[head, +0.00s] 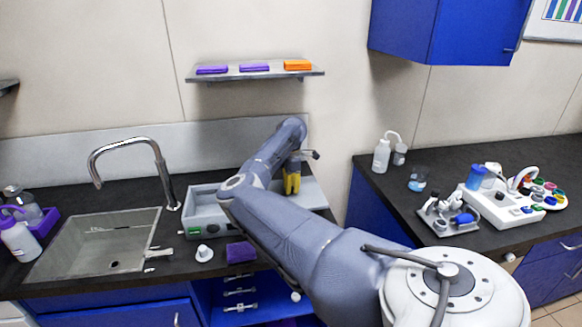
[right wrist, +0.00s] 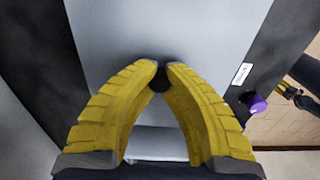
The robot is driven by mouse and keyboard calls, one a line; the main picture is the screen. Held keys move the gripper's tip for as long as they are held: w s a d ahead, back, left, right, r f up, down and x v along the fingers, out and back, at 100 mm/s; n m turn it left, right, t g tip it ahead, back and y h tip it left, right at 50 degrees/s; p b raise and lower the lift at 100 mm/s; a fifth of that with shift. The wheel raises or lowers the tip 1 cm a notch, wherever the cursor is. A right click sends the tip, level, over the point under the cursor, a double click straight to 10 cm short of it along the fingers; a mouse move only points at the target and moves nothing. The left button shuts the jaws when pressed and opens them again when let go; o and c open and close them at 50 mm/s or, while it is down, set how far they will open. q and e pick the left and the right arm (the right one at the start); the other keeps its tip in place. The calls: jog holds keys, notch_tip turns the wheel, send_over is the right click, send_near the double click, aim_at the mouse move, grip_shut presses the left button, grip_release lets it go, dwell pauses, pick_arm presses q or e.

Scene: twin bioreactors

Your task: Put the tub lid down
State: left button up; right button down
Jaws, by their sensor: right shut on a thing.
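The tub lid is a flat light grey plate (right wrist: 205,35) with a small black knob (right wrist: 160,77). My right gripper (right wrist: 161,70) has its yellow fingers closed on that knob. In the head view the right gripper (head: 291,187) is over the counter, just right of the open grey tub (head: 206,222). The lid (head: 313,192) shows there as a pale plate under and beside the fingers, partly hidden by my right arm. It lies near the counter's right end; I cannot tell whether it touches the counter. My left gripper is not in view.
A sink (head: 100,245) with a tap is left of the tub. A white stopper-like piece (head: 204,253) and a purple sponge-like block (head: 241,252) lie in front of it. A shelf (head: 255,75) hangs above. A gap separates this counter from the right counter (head: 440,180), which holds lab gear.

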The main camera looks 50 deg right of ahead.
aim_at(291, 197)
jog(key=shift+f, duration=2.15)
jog(key=c, duration=1.5)
grip_release()
notch_tip(291, 197, up, 12)
jog(key=shift+r, duration=0.1)
